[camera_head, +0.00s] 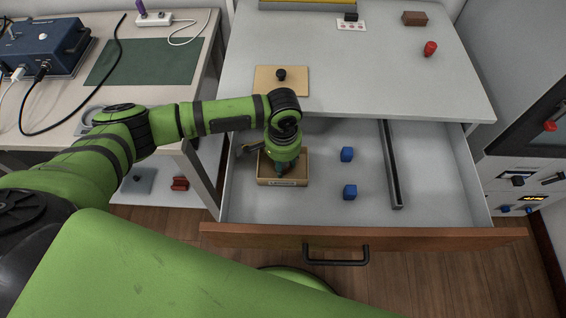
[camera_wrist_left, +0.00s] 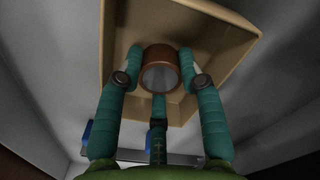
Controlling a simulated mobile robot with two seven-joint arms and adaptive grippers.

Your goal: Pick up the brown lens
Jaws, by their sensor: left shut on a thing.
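The brown lens (camera_wrist_left: 160,72) is a short brown ring with a pale glassy face, seen in the left wrist view between my fingertips. It is inside a small tan box (camera_wrist_left: 118,50). My left gripper (camera_wrist_left: 162,84) has teal fingers closed around the lens. In the head view my left gripper (camera_head: 283,168) reaches down into the box (camera_head: 283,182), which stands in the left part of the open drawer (camera_head: 300,212). The lens is hidden there by the gripper. My right gripper is not in view.
A tan lid with a black knob (camera_head: 281,80) lies on the countertop (camera_head: 370,80) above. A red object (camera_head: 430,48) and a brown block (camera_head: 414,18) stand further back.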

